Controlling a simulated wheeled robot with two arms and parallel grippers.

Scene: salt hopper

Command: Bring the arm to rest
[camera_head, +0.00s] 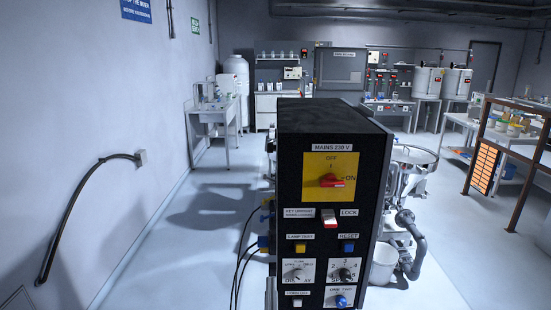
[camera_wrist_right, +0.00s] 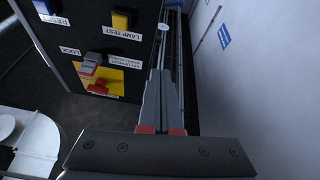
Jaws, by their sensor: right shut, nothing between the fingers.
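My right gripper (camera_wrist_right: 162,74) shows in the right wrist view, with its two grey fingers closed together and nothing between them. It is beside the black control box (camera_wrist_right: 90,45), apart from the visible buttons and switches. In the head view the control box (camera_head: 290,140) stands in the middle, close to me. I cannot make out the right gripper clearly there. The red mains switch (camera_head: 331,180) sits on a yellow plate, its handle toward the ON mark. My left gripper is in neither view.
Cables (camera_head: 240,255) hang at the box's left side. A steel bowl (camera_head: 414,155) and a white bucket (camera_head: 384,264) stand behind it on the right. A black hose (camera_head: 75,200) runs along the left wall. The floor (camera_head: 170,255) left of the box is clear.

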